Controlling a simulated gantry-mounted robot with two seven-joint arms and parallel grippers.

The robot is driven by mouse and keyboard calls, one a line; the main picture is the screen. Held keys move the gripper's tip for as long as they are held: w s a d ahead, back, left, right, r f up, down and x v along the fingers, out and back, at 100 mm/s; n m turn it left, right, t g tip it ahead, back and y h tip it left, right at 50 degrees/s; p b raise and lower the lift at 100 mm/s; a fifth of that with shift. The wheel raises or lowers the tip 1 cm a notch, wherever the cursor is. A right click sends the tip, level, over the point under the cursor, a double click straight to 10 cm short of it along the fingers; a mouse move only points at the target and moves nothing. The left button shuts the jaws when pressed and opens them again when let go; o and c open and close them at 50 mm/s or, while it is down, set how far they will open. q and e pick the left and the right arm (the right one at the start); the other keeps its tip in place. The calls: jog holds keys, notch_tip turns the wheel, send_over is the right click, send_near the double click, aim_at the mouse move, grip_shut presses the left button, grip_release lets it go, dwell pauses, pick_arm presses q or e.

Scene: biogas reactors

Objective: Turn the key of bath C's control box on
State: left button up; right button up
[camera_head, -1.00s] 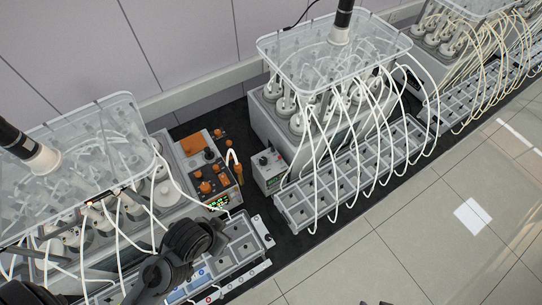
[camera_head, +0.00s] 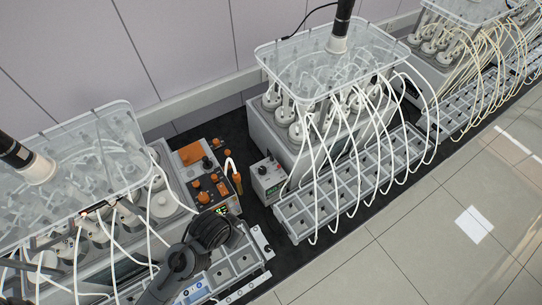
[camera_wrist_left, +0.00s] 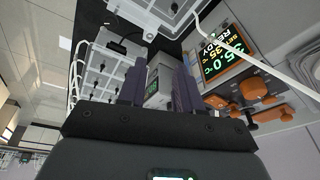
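A small pale-grey control box (camera_head: 269,180) with a green display and a dark round part on its top face stands on the black floor strip, left of the middle bath (camera_head: 262,122). I cannot make out its key or a letter label. The box also shows between the fingers in the left wrist view (camera_wrist_left: 154,92). My left gripper (camera_wrist_left: 158,78) is open and empty, its two dark fingers apart and pointing towards the box, without visible contact. In the head view my left arm reaches in from the lower left and its fingertips cannot be made out. My right gripper is not in view.
A control panel with orange knobs (camera_head: 206,184) stands left of the small box; its display (camera_wrist_left: 222,57) reads 35.0 °C and READY. An orange-ended probe (camera_head: 238,184) stands between them. Grey racks (camera_head: 290,222) and white looping tubes lie right. The tiled floor (camera_head: 400,250) is clear.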

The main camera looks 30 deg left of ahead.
pick_arm(q)
jog(key=w+f+b, duration=0.2)
jog(key=w+f, duration=0.2)
jog(key=w, duration=0.4)
jog(key=n+g+b, duration=0.2)
jog(key=n+b, duration=0.2)
jog(key=n, duration=0.3)
send_near(272, 158)
jog(key=shift+y, duration=0.4)
jog(key=s+f, duration=0.1)
jog(key=s, duration=0.1)
jog(key=s+f, duration=0.1)
jog(key=s, duration=0.1)
jog(key=shift+a+f, duration=0.2)
jog(key=shift+f, duration=0.1)
jog(key=w+r+n+g+h+b, duration=0.1)
jog(key=w+r+n, duration=0.3)
jog(key=w+n, duration=0.2)
jog(key=f, duration=1)
jog(key=shift+a, duration=0.3)
grip_shut()
